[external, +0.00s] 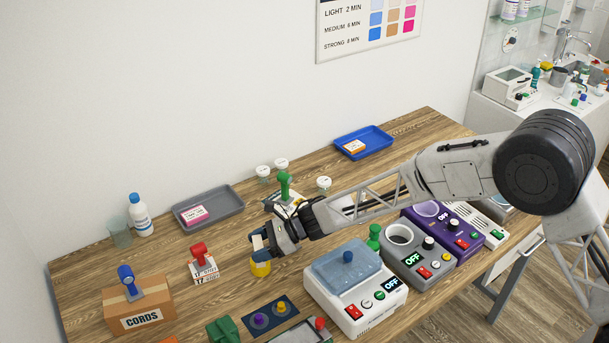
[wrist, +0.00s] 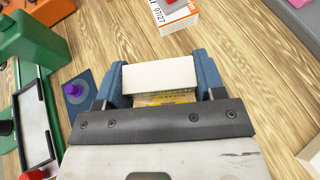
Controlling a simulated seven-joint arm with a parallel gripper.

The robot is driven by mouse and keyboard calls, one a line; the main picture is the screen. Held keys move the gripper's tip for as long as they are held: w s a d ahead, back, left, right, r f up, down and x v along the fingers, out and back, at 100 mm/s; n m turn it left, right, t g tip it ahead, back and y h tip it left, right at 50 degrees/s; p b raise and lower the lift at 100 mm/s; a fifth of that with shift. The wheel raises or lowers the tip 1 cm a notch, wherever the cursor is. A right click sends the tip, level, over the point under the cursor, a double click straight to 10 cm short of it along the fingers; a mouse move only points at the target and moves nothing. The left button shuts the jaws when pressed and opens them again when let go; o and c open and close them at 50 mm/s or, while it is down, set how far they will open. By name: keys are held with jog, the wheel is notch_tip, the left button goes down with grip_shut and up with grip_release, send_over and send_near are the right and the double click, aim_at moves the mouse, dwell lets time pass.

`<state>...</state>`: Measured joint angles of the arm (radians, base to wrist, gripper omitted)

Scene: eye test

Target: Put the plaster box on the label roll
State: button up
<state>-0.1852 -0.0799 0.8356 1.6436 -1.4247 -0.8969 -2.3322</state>
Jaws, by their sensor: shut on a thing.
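My gripper (external: 262,243) is shut on a small pale box, which I take for the plaster box (external: 257,242). In the wrist view the box (wrist: 158,75) shows a white face between the blue fingers (wrist: 160,82). A yellow round thing, likely the label roll (external: 261,268), stands on the table directly below the gripper in the external view. A printed yellow patch (wrist: 165,98) shows beside the white face in the wrist view; I cannot tell whether it is box or roll. Whether box and roll touch is unclear.
A white device with a blue lid (external: 352,288) stands close on the right. A dark pad with knobs (external: 270,316) lies in front. A grey tray (external: 208,207) lies behind.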

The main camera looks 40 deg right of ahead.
jog(key=shift+f, duration=0.1)
jog(key=o, duration=0.9)
jog(key=shift+d, duration=0.1)
jog(key=v, duration=1.2)
jog(key=shift+r, duration=0.2)
jog(key=shift+w+r, duration=0.1)
